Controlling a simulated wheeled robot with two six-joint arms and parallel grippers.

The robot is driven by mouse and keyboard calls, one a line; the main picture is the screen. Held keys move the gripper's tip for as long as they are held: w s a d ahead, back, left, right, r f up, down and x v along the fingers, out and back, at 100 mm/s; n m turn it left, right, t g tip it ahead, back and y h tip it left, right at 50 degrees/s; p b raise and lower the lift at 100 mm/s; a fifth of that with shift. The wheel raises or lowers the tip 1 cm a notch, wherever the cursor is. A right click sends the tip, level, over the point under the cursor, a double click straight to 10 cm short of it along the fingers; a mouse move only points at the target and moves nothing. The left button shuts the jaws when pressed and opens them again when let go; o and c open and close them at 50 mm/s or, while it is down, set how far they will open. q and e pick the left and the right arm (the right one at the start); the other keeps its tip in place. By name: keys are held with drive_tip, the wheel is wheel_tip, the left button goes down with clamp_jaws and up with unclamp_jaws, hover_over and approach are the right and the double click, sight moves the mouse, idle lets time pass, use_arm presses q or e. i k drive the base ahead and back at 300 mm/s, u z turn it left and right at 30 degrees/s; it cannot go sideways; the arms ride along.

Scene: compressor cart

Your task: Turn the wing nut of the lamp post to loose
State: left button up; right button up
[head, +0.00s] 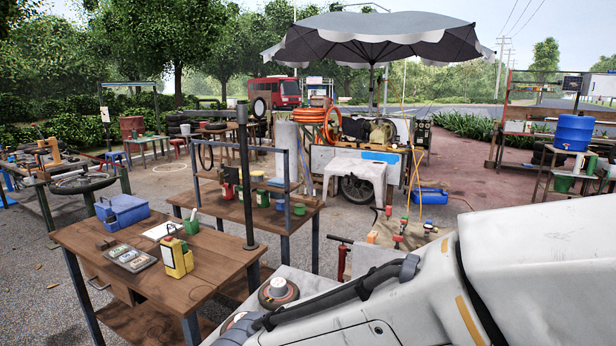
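A dark upright post (245,180) stands at the back right corner of the near wooden workbench (215,265). It may be the lamp post, but no lamp can be made out on it. I cannot make out a wing nut, nor whether one is loose or tight. A large white arm of mine (540,260) comes in from the right and fills the lower right of the head view. It hides the ground there. Neither gripper shows in this view.
The near workbench holds a blue toolbox (122,212), a yellow device (176,258) and a grey tray (131,258). A second wooden table (285,213) stands behind it. The compressor cart (325,160) is under a grey umbrella (380,38). Open paving (480,170) lies right of the cart.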

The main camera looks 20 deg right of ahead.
sight(221, 176)
drive_tip(key=u, duration=1.25)
drive_tip(key=i, duration=3.05)
drive_tip(key=z, duration=3)
